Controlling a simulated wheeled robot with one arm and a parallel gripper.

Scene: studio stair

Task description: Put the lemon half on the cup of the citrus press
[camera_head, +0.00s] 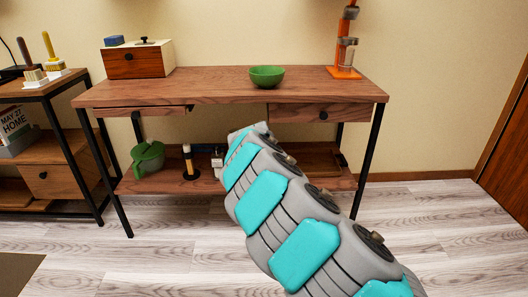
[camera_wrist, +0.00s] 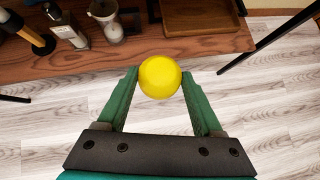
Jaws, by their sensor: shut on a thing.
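The yellow lemon half (camera_wrist: 160,77) is between the two green fingers of my gripper (camera_wrist: 159,80) in the wrist view. My gripper is shut on it, and its rounded yellow side faces the wrist camera. Below it in that view are the floor and the shelf's front edge. In the head view my arm hides the lemon and most of my gripper. The orange citrus press (camera_head: 344,73) stands upright at the right back of the wooden tabletop (camera_head: 205,88). Its top is cut off by the picture edge, and my gripper is well away from it.
A green bowl (camera_head: 267,76) stands on the tabletop left of the press. A wooden box (camera_head: 135,65) is at the left end. The lower shelf holds a green watering can (camera_head: 147,158), bottles and a wooden tray (camera_wrist: 199,16). The tabletop front is mostly clear.

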